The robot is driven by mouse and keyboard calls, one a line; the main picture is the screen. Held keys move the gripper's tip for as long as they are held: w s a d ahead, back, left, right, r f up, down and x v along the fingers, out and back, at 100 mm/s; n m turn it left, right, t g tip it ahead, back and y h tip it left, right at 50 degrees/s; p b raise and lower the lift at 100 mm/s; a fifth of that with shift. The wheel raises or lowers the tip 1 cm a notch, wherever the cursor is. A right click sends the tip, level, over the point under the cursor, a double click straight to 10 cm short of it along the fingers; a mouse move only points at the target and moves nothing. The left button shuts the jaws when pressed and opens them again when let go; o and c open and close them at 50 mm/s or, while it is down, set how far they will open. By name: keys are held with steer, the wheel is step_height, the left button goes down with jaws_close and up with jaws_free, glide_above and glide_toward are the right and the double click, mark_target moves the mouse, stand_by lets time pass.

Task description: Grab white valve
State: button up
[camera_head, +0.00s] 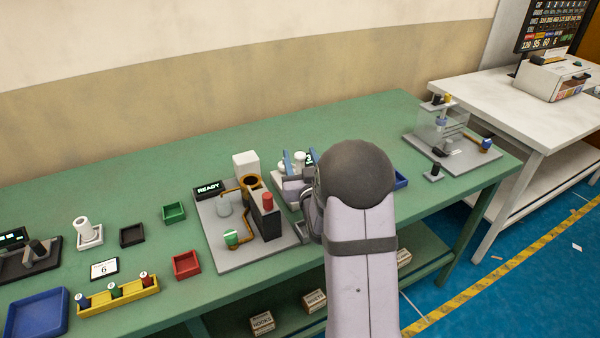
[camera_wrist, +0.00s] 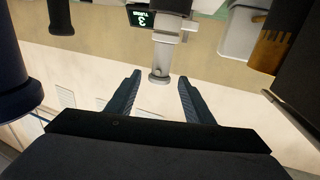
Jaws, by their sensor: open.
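A pale white valve-like part (camera_wrist: 163,55) with a round end and a small side stub shows at the top middle of the wrist view. My gripper (camera_wrist: 159,77) is open, its two dark blue fingers apart, one on each side of the part's round end in the picture. Whether they touch it cannot be told. In the head view, my gripper (camera_head: 300,158) is at the back of the bench's middle, beyond my arm. Small white round parts (camera_head: 299,156) show between its blue fingers; my arm hides much of this station.
A clear-walled fixture (camera_head: 437,128) stands farther right. The back strip is clear.

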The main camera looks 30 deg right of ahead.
steer(key=shift+p+x, duration=1.05)
steer(key=shift+x, duration=1.5)
steer(key=shift+f, duration=0.1)
jaws_close()
